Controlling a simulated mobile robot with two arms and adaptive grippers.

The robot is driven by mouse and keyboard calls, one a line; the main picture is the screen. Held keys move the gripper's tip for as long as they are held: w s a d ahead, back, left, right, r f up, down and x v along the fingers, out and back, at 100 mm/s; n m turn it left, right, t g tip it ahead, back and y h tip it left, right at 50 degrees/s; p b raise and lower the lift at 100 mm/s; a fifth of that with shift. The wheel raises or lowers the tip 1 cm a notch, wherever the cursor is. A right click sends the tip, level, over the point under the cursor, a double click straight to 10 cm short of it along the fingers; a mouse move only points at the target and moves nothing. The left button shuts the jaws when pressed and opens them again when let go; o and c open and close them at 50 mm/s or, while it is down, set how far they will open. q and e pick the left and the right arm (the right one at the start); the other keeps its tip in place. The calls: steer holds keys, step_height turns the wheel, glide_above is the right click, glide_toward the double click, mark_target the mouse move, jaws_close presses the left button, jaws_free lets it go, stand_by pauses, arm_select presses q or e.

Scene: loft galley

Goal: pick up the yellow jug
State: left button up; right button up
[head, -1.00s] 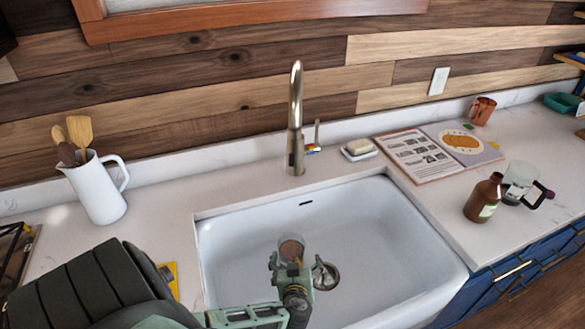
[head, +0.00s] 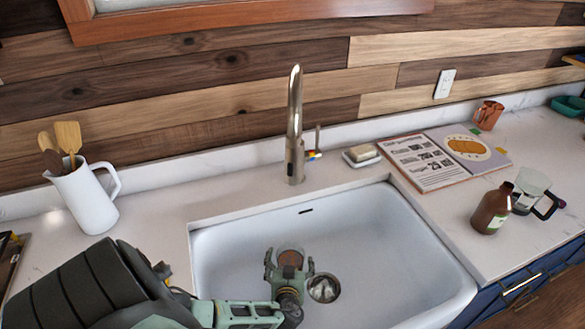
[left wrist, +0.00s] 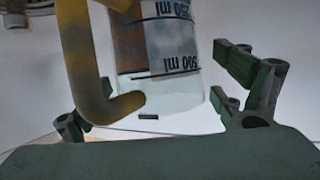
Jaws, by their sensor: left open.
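The yellow jug is a clear measuring jug (head: 290,256) with brown contents, in the white sink (head: 235,235). In the left wrist view, the jug (left wrist: 172,48) shows a thick yellow handle (left wrist: 84,65) and printed ml marks that appear upside down. My left gripper (head: 290,263) is open, with its fingers on either side of the jug. In the left wrist view a gap shows between the jug and the right-hand fingers; the handle is close to the left-hand finger. I cannot tell whether that finger touches it. My right gripper is out of view.
The faucet (head: 295,130) rises behind the sink, with a drain (head: 324,288) right of the jug. A white pitcher with wooden utensils (head: 88,200) stands left. A brown bottle (head: 492,208), a glass carafe (head: 530,190) and an open book (head: 430,165) are on the right counter.

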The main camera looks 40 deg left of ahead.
arm_select(q)
steer(key=shift+c, duration=0.6)
steer(key=c, duration=1.7)
steer(key=shift+r, duration=0.1)
